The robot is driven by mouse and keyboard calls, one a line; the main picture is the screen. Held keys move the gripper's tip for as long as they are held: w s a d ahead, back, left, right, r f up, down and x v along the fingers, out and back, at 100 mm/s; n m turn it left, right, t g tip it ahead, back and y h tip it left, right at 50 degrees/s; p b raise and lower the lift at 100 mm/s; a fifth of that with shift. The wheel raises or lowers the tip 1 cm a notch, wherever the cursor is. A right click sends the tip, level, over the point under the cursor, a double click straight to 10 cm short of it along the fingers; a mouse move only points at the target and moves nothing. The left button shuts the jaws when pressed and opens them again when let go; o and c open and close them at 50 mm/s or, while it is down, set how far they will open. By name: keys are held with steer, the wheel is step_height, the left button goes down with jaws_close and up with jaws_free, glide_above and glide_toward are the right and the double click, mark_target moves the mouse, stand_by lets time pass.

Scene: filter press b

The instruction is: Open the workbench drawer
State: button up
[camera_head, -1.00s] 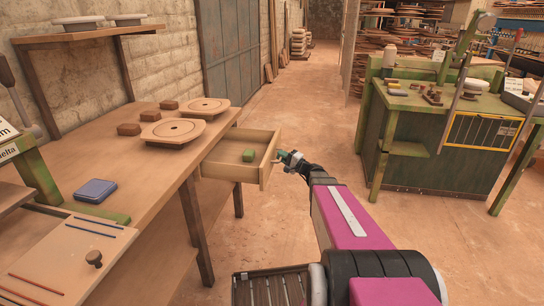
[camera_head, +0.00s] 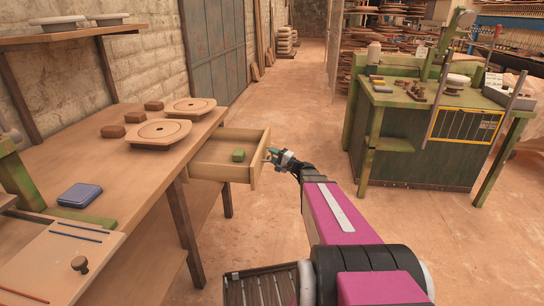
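The workbench (camera_head: 90,205) stands on the left, and its wooden drawer (camera_head: 222,173) is pulled well out to the right. A small green block (camera_head: 238,155) lies inside the drawer. My gripper (camera_head: 270,153) is at the drawer's front panel, on its outer side where the handle sits. The handle itself is mostly hidden by the gripper. The fingers are too small in view to tell whether they are closed on it.
The bench top holds round wooden plates (camera_head: 158,132), several brown blocks (camera_head: 112,131) and a blue box (camera_head: 79,195). A green machine bench (camera_head: 425,150) stands at right. The floor (camera_head: 300,105) between is clear.

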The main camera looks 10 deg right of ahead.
steer(key=v, duration=1)
steer(key=shift+s+d, duration=0.2)
steer(key=shift+f, duration=0.1)
steer(key=s+a+f+n+g+h, duration=0.45)
steer(key=s+a+f+g, duration=0.25)
steer(key=s+a+g, duration=0.4)
steer(key=s+d+f+n+g+h, duration=0.1)
steer(key=s+n+h, duration=0.4)
steer(key=h, duration=0.5)
step_height(320, 180, down, 2)
steer(key=shift+s+d+f+g, duration=0.1)
steer(key=shift+s+d+g, duration=0.15)
steer(key=shift+s+g, duration=0.6)
